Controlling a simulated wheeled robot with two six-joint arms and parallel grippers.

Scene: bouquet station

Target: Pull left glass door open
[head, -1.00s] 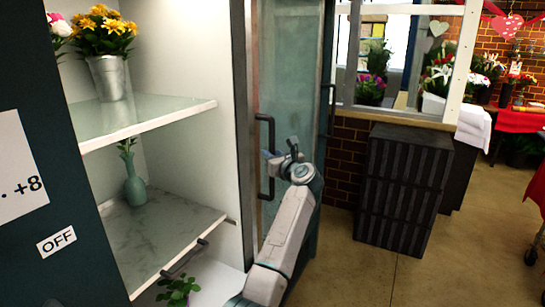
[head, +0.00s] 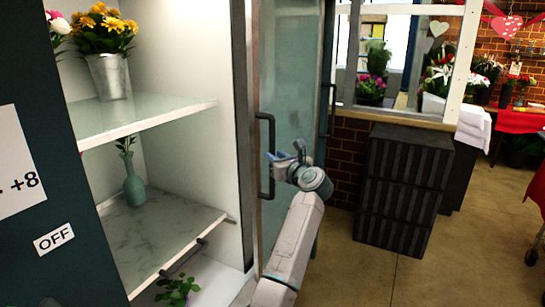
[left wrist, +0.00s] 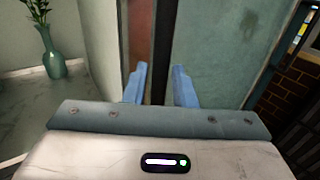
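A teal glass door panel (head: 290,75) stands right of the open shelves, with a dark vertical bar handle (head: 260,150) near its left edge. A second dark handle (head: 332,110) shows at the panel's right edge. My left gripper (head: 275,165) is at the lower half of the first handle. In the left wrist view its two blue fingers (left wrist: 159,88) are spread apart, with a dark upright bar (left wrist: 162,45) showing between them. I cannot tell whether they touch it. The glass (left wrist: 215,50) is to the right there. My right gripper is out of view.
The cabinet shelves (head: 150,122) at left hold a bucket of yellow flowers (head: 108,60) and a green vase (head: 134,185). A dark slatted crate (head: 400,185) stands right of the door by a brick wall. Floor (head: 460,260) is clear at lower right.

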